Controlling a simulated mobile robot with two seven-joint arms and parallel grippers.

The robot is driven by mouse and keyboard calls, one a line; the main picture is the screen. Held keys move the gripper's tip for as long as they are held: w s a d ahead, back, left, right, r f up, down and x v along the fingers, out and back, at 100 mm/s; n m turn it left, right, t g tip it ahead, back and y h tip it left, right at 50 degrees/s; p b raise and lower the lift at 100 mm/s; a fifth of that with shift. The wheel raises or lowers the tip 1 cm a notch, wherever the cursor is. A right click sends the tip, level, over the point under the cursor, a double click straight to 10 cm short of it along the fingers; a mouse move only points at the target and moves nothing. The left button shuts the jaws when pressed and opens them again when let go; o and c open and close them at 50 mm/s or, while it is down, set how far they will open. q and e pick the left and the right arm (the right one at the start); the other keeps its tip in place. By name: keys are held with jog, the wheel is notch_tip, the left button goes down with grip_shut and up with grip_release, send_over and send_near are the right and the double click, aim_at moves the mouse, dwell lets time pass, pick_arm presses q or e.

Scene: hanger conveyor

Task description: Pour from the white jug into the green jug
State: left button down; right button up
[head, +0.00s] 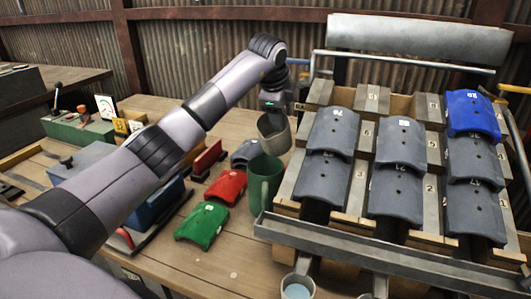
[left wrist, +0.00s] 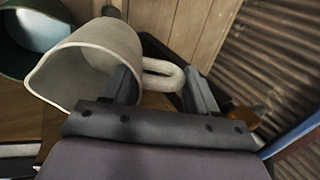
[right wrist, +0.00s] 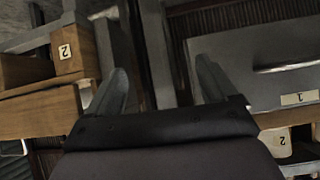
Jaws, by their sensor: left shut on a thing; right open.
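The white jug (head: 281,143) hangs in the air just above and behind the rim of the green jug (head: 264,187) in the head view. The green jug stands upright on the table, with its handle to the left. My left gripper (head: 274,103) is shut on the white jug's handle, which shows between the fingers in the left wrist view (left wrist: 166,74). There the white jug (left wrist: 108,50) has its mouth facing left, toward the green jug (left wrist: 18,62). A pale patch shows inside the green jug. My right gripper (right wrist: 160,85) is open and empty.
A rack of grey tiles (head: 396,190) and one blue tile (head: 471,112) stands close right of the green jug. Red (head: 227,186) and green (head: 202,226) tiles lie to its left. A cup (head: 298,287) stands at the front edge.

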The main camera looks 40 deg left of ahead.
pick_arm(q)
jog(key=shift+r+g+p, duration=0.2)
jog(key=shift+g+p, duration=0.2)
jog(key=shift+p, duration=0.75)
jog(key=g+p, duration=0.1)
jog(key=p, duration=0.2)
jog(key=shift+f+h, duration=0.15)
jog(key=shift+h, duration=0.15)
jog(key=p, duration=0.1)
jog(key=g+p, duration=0.1)
jog(key=p, duration=0.1)
jog(key=shift+w+f, duration=0.15)
jog(key=shift+f, duration=0.4)
